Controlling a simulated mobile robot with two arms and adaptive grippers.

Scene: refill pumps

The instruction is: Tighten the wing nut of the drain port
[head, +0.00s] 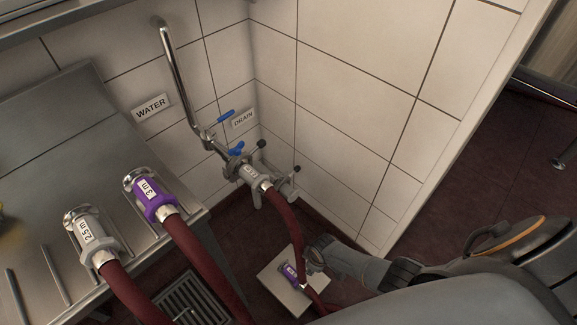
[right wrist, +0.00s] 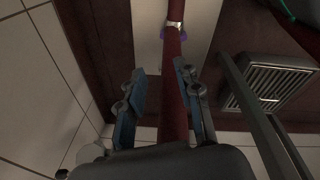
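The drain port, with a grey coupling (head: 250,173) on it, sits low in the wall corner below the DRAIN sign (head: 243,120). Grey arms with dark knobs flank the coupling; I cannot tell which part is the wing nut. A dark red hose (head: 284,215) runs down from the coupling. My right gripper (head: 314,254) is beside this hose, well below the port. In the right wrist view its fingers (right wrist: 158,92) are apart, with the hose (right wrist: 174,85) passing between or behind them, nearer the right finger. My left gripper is not in view.
A purple coupling (head: 290,271) lies over a pale plate (head: 267,279) on the floor. Purple "3 m" (head: 150,192) and grey "2.5 m" (head: 90,232) couplings with hoses rest on the steel counter (head: 60,135). A floor grate (head: 190,300) is below.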

